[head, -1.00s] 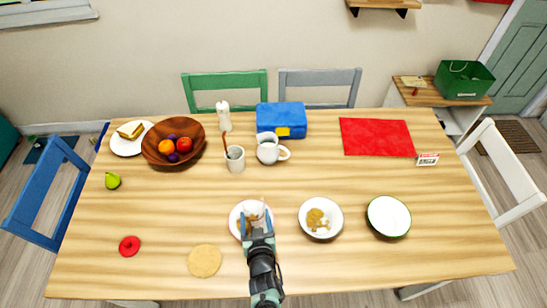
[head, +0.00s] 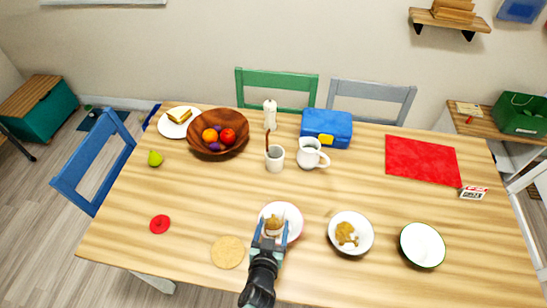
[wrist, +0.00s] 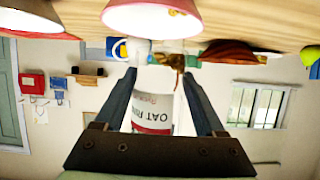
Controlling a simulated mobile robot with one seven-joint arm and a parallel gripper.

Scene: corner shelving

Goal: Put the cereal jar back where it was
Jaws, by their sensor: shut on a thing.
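The cereal jar (wrist: 155,112), clear with a white label reading "OAT", shows upside down in the wrist view between my two fingers. My gripper (head: 269,239) is shut on it. In the head view the jar is hard to make out at the fingertips, over the near left part of a pink-rimmed bowl (head: 292,217). That bowl also shows close to the jar in the wrist view (wrist: 150,18). I cannot tell whether jar and bowl touch.
On the table (head: 190,240), a flat round tan thing (head: 227,252) and a red lid-like thing (head: 160,224) lie to the left. A white bowl with brown food (head: 361,223) and an empty bowl (head: 422,245) stand right. Behind are a mug (head: 274,158) and jug (head: 309,157).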

